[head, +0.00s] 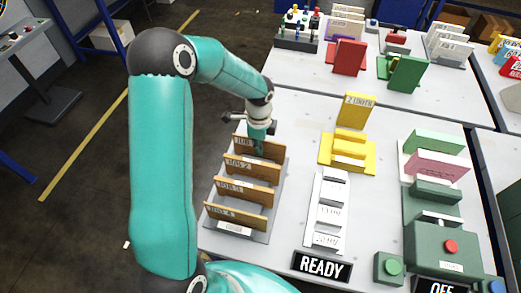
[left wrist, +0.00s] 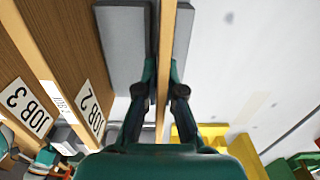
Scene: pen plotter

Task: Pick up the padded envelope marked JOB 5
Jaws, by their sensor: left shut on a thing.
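My left gripper (head: 257,145) is at the back end of a grey rack (head: 252,229) holding several upright brown envelopes. In the left wrist view, the gripper (left wrist: 162,77) is shut on a thin brown envelope (left wrist: 166,30), seen edge-on between its fingers. In the head view, this rearmost envelope (head: 272,150) has a label starting JOB, but I cannot read its number. Envelopes marked JOB 2 (head: 252,166), JOB 3 (head: 246,191) and JOB 4 (head: 236,216) stand in front of it. I cannot make out a JOB 5 label. My right gripper is not in view.
White labelled holders (head: 327,210) and a yellow block stand (head: 347,153) are right of the rack. A READY sign (head: 321,267) and a green machine (head: 441,249) are near the front. Red and green stands (head: 348,57) occupy the table behind.

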